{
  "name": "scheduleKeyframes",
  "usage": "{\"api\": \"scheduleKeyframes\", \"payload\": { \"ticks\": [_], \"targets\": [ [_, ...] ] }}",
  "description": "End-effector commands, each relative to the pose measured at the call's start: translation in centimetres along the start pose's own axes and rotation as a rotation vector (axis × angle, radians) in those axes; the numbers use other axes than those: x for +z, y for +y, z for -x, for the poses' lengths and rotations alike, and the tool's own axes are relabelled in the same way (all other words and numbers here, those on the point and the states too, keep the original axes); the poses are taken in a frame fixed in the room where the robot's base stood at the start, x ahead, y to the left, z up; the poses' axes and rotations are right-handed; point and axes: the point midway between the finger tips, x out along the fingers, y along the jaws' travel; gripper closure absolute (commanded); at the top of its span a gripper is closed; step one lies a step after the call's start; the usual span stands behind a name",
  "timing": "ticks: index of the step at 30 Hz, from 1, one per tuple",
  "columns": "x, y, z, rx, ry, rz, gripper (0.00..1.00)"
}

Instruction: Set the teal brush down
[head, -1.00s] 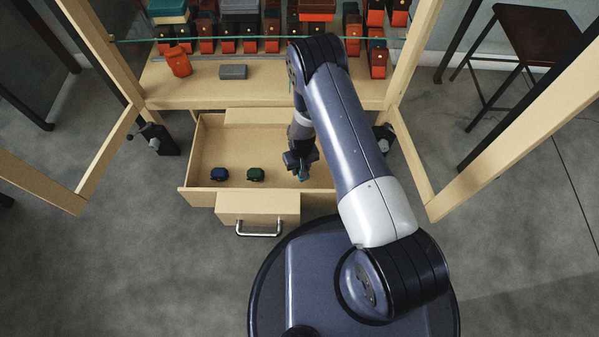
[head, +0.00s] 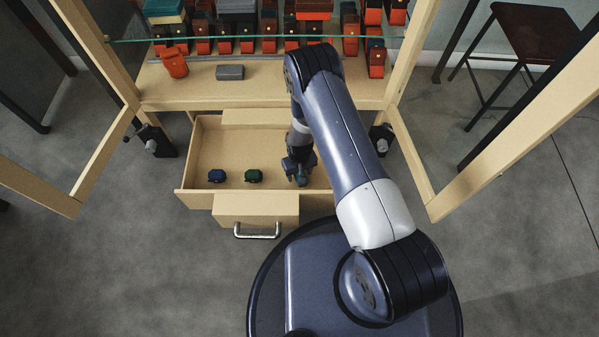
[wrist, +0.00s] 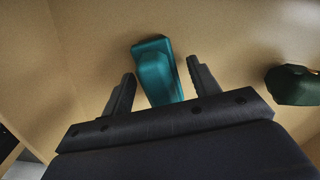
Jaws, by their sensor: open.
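The teal brush (wrist: 158,72) shows in the wrist view between the two open fingers of my gripper (wrist: 162,72), with a gap on each side. It appears to rest on the bare wooden floor of the open drawer (head: 240,150). In the head view my gripper (head: 300,181) is low inside the right part of the drawer, and I cannot make out the brush there. My arm hides part of the drawer's right side.
A blue item (head: 216,176) and a green item (head: 253,176) lie in the drawer left of my gripper; the green one also shows in the wrist view (wrist: 292,85). A glass shelf (head: 240,37) and a grey block (head: 230,72) are above. Cabinet doors stand open either side.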

Motion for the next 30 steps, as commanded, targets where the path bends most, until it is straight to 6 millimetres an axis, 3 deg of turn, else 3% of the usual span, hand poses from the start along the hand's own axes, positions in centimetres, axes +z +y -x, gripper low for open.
{"api": "scheduleKeyframes", "payload": {
  "ticks": [6, 21, 30],
  "targets": [
    [0.0, 0.0, 0.6, 0.000, 0.000, 0.000, 0.42],
    [-0.1, 0.0, 10.6, -0.001, 0.000, 0.000, 0.42],
    [0.0, 0.0, 12.3, -0.001, -0.001, 0.000, 0.42]
  ]
}}
